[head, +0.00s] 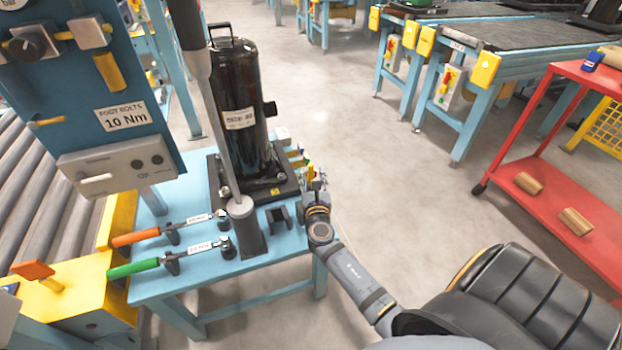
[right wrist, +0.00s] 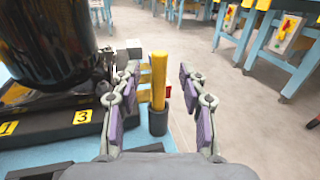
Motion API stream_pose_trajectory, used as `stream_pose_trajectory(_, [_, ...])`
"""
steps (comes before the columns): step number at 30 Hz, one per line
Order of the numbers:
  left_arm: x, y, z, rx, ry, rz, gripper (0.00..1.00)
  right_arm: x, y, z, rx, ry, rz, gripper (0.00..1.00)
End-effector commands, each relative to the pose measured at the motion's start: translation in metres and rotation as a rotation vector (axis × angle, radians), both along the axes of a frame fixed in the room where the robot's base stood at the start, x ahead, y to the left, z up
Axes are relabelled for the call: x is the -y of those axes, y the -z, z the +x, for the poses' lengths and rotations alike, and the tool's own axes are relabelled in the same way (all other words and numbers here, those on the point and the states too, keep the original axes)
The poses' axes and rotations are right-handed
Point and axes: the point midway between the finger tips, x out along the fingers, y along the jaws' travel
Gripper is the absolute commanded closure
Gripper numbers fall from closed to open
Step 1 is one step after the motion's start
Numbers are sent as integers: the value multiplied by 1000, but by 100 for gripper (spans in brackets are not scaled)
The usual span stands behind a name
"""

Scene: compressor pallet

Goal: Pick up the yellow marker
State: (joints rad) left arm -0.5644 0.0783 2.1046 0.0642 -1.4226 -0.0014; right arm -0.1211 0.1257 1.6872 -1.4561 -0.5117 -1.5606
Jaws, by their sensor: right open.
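The yellow marker (right wrist: 158,78) stands upright in a dark round holder (right wrist: 158,121) in the right wrist view. My right gripper (right wrist: 157,88) is open, with one finger to the left of the marker and one to the right. The marker shows in the gap between them, and neither finger visibly touches it. How deep it sits between the pads I cannot tell. In the head view my right gripper (head: 315,187) is at the right edge of the blue table (head: 205,284). My left gripper is not in view.
A black compressor tank (head: 240,95) on a dark base stands close to the left of my right gripper. Orange-handled (head: 137,238) and green-handled (head: 133,268) wrenches lie on the table. A red cart (head: 545,200) stands at the right. The floor between is clear.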

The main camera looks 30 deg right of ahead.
Motion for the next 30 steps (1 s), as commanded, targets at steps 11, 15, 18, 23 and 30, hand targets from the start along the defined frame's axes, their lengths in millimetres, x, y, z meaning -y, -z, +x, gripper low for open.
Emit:
stream_pose_trajectory(11, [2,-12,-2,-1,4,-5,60,15,-3,31,-1,-1,0,57])
stream_pose_trajectory(15, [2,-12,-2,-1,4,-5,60,15,-3,30,0,-1,1,64])
stream_pose_trajectory(18, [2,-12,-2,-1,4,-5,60,15,-3,30,0,-1,1,78])
stream_pose_trajectory(23, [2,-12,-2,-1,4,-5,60,15,-3,30,0,-1,1,99])
stream_pose_trajectory(30, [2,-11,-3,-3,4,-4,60,15,-3,30,0,-1,1,100])
